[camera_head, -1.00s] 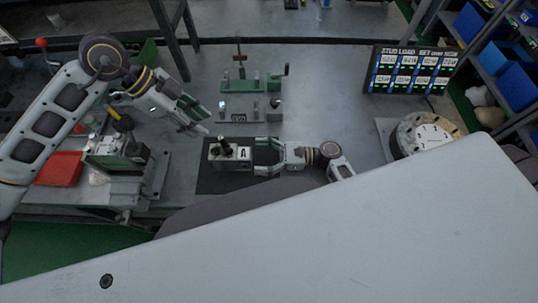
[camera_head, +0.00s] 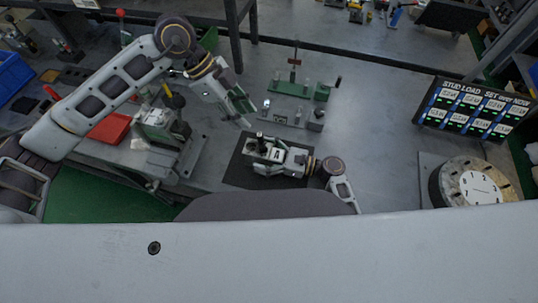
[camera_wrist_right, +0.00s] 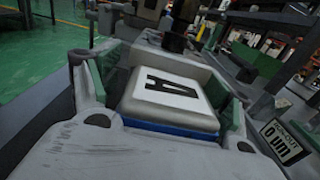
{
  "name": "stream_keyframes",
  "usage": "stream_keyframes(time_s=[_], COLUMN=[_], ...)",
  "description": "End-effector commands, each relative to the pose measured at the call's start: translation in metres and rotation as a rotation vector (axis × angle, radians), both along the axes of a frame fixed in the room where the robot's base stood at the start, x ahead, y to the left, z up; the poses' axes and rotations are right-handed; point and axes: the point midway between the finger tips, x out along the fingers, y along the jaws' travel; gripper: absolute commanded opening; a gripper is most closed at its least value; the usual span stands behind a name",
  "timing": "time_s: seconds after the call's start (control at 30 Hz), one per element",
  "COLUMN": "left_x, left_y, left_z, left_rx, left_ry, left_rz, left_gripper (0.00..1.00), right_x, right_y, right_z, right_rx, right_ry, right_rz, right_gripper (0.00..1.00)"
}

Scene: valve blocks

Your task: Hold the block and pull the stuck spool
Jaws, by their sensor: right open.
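The grey valve block (camera_head: 255,152) with a white face marked A sits on a dark mat. A dark upright cylinder (camera_head: 261,140), which may be the spool, stands on its top; it also shows at the top of the right wrist view (camera_wrist_right: 180,25). My right gripper (camera_head: 275,155) is open, with its fingers around the A end of the block. In the right wrist view its green pads flank the white A face (camera_wrist_right: 170,92), with gaps visible. My left gripper (camera_head: 251,115) is in the air above and left of the block, its fingers apart and empty.
The dark mat (camera_head: 235,172) lies under the block. A green fixture with posts (camera_head: 292,88) and a grey one (camera_head: 285,114) stand behind it. A vise-like fixture (camera_head: 163,128) and red tray (camera_head: 110,128) are left. A round dial (camera_head: 478,188) and a sign board (camera_head: 475,108) are right.

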Motion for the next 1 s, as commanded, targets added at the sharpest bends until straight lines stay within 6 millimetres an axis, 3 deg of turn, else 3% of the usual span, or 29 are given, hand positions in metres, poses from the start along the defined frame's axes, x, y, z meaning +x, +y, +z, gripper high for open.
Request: stream_keyframes(time_s=[0.27, 0.87, 1.0], left_x=[0.0, 0.0, 0.0], left_y=[0.0, 0.0, 0.0], left_z=[0.0, 0.0, 0.0], left_rx=[0.0, 0.0, 0.0], left_ry=[0.0, 0.0, 0.0], left_rz=[0.0, 0.0, 0.0], left_gripper=[0.36, 0.36, 0.36], right_x=[0.0002, 0.0002, 0.0003], right_y=[0.0008, 0.0004, 0.0003], right_z=[0.0001, 0.0001, 0.0001], right_rx=[0.0, 0.0, 0.0], right_ry=[0.0, 0.0, 0.0], right_rz=[0.0, 0.0, 0.0], right_gripper=[0.79, 0.03, 0.0])
